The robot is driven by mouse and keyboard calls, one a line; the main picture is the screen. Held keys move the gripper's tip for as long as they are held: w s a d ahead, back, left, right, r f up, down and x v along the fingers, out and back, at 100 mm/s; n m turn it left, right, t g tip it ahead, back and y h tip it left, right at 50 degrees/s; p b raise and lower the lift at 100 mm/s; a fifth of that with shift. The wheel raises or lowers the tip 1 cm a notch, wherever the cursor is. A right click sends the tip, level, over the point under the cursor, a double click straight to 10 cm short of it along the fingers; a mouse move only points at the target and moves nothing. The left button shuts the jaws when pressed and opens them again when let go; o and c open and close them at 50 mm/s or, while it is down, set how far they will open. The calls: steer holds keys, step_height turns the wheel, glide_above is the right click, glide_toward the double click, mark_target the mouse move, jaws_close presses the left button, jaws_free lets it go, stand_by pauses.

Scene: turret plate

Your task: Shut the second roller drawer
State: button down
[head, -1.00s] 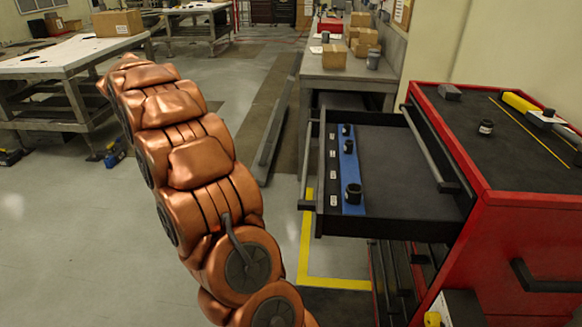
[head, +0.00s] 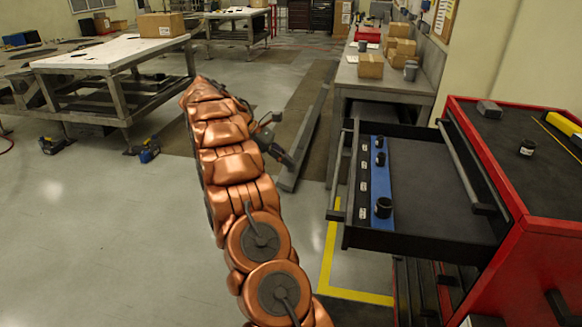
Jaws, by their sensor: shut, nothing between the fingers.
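The red roller cabinet (head: 545,240) stands at the right. Its second drawer (head: 435,215) is pulled far out to the left, below a shut top drawer with a dark bar handle (head: 468,160). The open drawer's front carries a bar handle (head: 338,185) on its left side. Inside lies a blue strip (head: 375,185) with several small black parts. My gripper (head: 288,160) is dark, partly hidden behind my copper arm, and left of the drawer's front with a gap between them. It appears shut and empty.
A workbench with boxes (head: 371,66) stands behind the drawer. A white-topped table (head: 110,54) is at the left.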

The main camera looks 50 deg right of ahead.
steer(key=s+d+f+b, duration=0.1)
steer(key=s+d+f, duration=0.3)
steer(key=s, duration=0.5)
steer(key=shift+s+d+f, duration=0.15)
steer(key=shift+s+f, duration=0.25)
steer(key=shift+s, duration=0.1)
stand_by(0.3)
